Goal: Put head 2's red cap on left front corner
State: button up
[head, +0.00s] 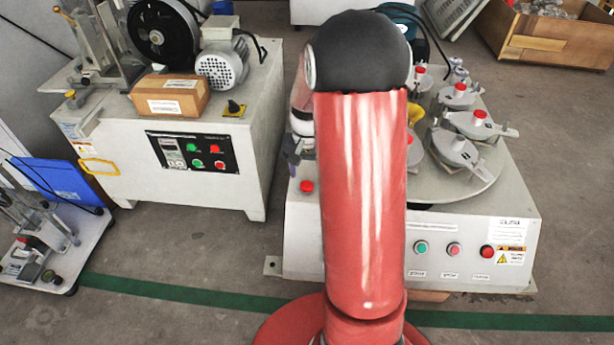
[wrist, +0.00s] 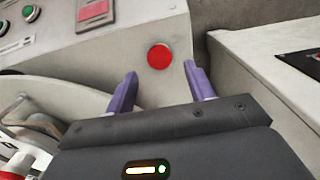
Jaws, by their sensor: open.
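A red cap (head: 306,186) sits on the left front corner of the tile-testing machine's white top. In the wrist view the red cap (wrist: 159,56) lies just beyond my fingertips, near the machine's edge. My gripper (wrist: 160,77) is open, its two purple fingers apart with nothing held between them. In the head view my gripper (head: 293,152) is partly hidden behind my arm, above the machine's left side. Several test heads on the round plate (head: 435,184) carry red caps, such as this one (head: 480,115). I cannot tell which is head 2.
The machine's front panel has green, pink and red buttons (head: 453,249). A second white machine (head: 125,165) with a motor and a cardboard box (head: 170,95) stands close at left, across a narrow gap. A wooden crate (head: 548,35) is at the back right.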

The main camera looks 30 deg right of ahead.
aim_at(307, 184)
jog(key=s+a+r+n+t, duration=0.1)
jog(key=s+a+r, duration=0.1)
jog(key=r, duration=0.4)
jog(key=s+a+r+n+p, duration=0.1)
jog(key=s+a+r, duration=0.2)
jog(key=r, duration=0.2)
jog(key=s+a+r+n+t, duration=0.1)
jog(key=s+a+r, duration=0.1)
jog(key=r, duration=0.4)
jog(key=s+a+r+n+t, duration=0.1)
jog(key=s+a+r+n, duration=0.1)
jog(key=s, duration=0.4)
jog(key=s+a+r+n+t, duration=0.1)
jog(key=s+a+r+t, duration=0.1)
jog(key=s+a, duration=0.3)
jog(key=shift+s+n+t, duration=0.3)
jog(key=shift+s+n, duration=0.1)
jog(key=shift+s, duration=0.85)
jog(key=shift+r, duration=0.1)
